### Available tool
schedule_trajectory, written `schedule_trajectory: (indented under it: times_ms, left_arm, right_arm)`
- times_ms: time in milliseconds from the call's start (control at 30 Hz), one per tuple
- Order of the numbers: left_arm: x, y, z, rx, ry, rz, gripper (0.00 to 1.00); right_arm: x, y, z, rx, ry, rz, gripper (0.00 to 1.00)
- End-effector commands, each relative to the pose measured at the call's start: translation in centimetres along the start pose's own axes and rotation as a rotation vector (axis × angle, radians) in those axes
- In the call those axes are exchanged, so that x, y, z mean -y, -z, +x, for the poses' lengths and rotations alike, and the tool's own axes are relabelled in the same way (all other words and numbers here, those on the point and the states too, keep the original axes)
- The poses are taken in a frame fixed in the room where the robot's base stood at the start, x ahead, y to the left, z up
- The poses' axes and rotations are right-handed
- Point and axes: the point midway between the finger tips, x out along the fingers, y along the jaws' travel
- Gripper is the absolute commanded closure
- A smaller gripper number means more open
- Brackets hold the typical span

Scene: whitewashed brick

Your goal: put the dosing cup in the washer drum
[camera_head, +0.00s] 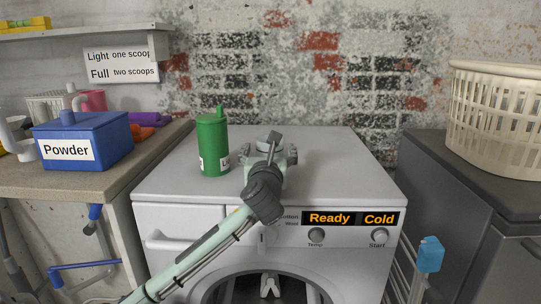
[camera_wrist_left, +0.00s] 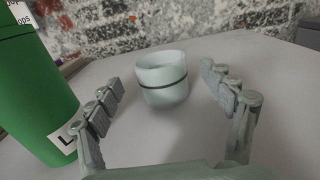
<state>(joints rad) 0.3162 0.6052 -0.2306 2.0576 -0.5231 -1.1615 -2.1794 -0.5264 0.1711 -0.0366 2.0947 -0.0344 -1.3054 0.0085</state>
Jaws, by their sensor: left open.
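The dosing cup (camera_wrist_left: 163,82) is a pale green-white cup with a dark band, upright on the washer top in the left wrist view. In the head view my left gripper covers most or all of it. My left gripper (camera_head: 272,150) is low over the washer top, its fingers open. In the left wrist view its fingers (camera_wrist_left: 162,88) stand either side of the cup, with gaps on both sides. The washer (camera_head: 330,170) shows "Ready" and "Cold". The round drum opening (camera_head: 225,292) is at the bottom edge, partly cut off; a small pale shape in it is unclear.
A green bottle (camera_head: 213,148) stands on the washer left of my gripper; it is also close at left in the left wrist view (camera_wrist_left: 32,90). A blue Powder box (camera_head: 112,140) sits on the left counter. A cream basket (camera_head: 500,115) stands right. The washer top's right side is clear.

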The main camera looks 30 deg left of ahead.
Motion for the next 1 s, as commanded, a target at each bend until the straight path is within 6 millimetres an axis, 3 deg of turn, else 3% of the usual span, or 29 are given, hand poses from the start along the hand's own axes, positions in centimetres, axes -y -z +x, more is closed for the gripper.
schedule_trajectory:
  times_ms: [167, 467, 733, 1000]
  left_arm:
    - [-0.1, -0.1, 1.3, 0.0, -0.001, -0.002, 0.19]
    - [-0.1, -0.1, 5.4, -0.001, -0.001, -0.002, 0.19]
    - [-0.1, -0.2, 5.8, 0.0, 0.001, -0.001, 0.19]
    - [-0.1, -0.2, 5.8, 0.0, 0.001, -0.001, 0.5]
  right_arm:
    - [-0.1, 0.5, -0.3, -0.01, -0.002, 0.0, 0.24]
    - [-0.6, 0.6, -0.3, -0.01, -0.012, -0.008, 0.24]
    - [-0.8, 0.6, -0.4, -0.011, -0.015, -0.01, 0.24]
    - [-0.7, 0.6, -0.4, -0.012, -0.013, -0.007, 0.24]
